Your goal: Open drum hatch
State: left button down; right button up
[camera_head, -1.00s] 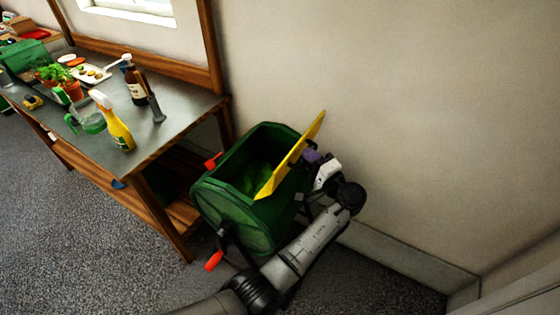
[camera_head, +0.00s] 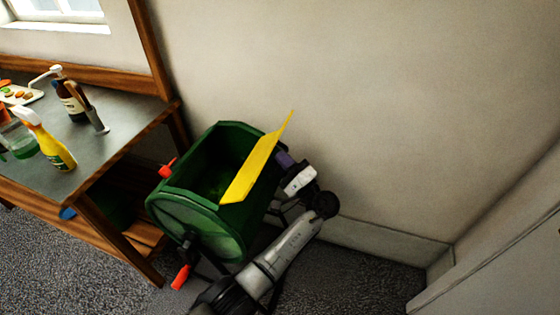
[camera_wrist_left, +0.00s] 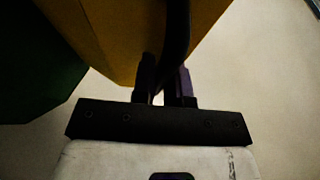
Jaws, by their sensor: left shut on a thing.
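The green drum (camera_head: 195,225) stands on the floor beside the table, its top opening uncovered and its inside dark green. The yellow hatch (camera_head: 255,168) stands tilted up along the right side of the opening. My left gripper (camera_head: 284,160) is behind and right of the hatch, partly hidden by it. In the left wrist view, its fingers (camera_wrist_left: 166,80) are shut on a dark curved handle (camera_wrist_left: 177,35) next to the yellow hatch (camera_wrist_left: 120,35). The right gripper is in neither view.
A grey-topped table (camera_head: 100,150) stands left of the drum, with a yellow spray bottle (camera_head: 50,145) and a brown bottle (camera_head: 72,100). Red handles (camera_head: 181,276) stick out from the drum. The wall is close behind; carpet is clear at front left.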

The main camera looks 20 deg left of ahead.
pick_arm(q)
jog(key=shift+d+r, duration=0.1)
jog(key=c, duration=1.2)
grip_release()
jog(key=shift+d, duration=0.15)
jog(key=shift+o, duration=0.2)
jog(key=v, duration=1.3)
jog(key=shift+s+d, duration=0.2)
jog(key=shift+d, duration=0.1)
